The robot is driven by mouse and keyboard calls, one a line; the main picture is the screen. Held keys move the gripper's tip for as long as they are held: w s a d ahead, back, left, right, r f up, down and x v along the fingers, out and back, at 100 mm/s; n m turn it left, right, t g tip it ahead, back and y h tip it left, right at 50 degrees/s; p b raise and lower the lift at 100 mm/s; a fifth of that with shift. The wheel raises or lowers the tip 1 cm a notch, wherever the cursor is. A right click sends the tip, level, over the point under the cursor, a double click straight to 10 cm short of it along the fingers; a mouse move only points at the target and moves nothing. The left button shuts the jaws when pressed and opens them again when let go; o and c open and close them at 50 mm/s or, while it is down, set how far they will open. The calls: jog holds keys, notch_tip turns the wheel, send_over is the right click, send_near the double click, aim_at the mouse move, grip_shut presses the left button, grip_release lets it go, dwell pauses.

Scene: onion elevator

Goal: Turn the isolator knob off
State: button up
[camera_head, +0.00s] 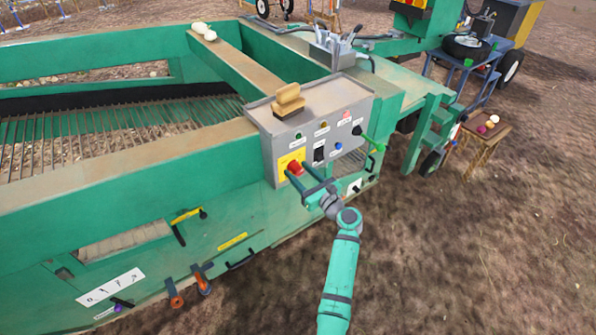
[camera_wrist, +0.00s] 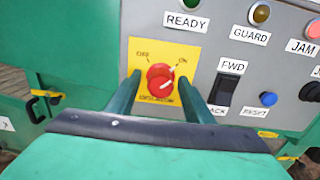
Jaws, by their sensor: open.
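The red isolator knob (camera_wrist: 160,77) sits on a yellow plate (camera_wrist: 147,50) on the grey control panel. OFF is printed at the plate's upper left and ON at its upper right. A white mark on the knob slants up to the right, seemingly toward ON. The knob also shows in the head view (camera_head: 295,167). My gripper (camera_wrist: 161,80) is open, with one green finger on each side of the knob. In the head view my gripper (camera_head: 301,174) reaches the panel from the front. I cannot tell whether either finger touches the knob.
A black FWD switch (camera_wrist: 223,89) and a blue reset button (camera_wrist: 268,99) are right of the right finger. READY and GUARD lamps are above. A wooden-looking block (camera_head: 288,100) lies on top of the control box (camera_head: 325,98). Open soil is at the right.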

jog(key=shift+w, duration=0.3)
jog(key=shift+a, duration=0.2)
jog(key=c, duration=1)
jog(key=shift+c, duration=0.2)
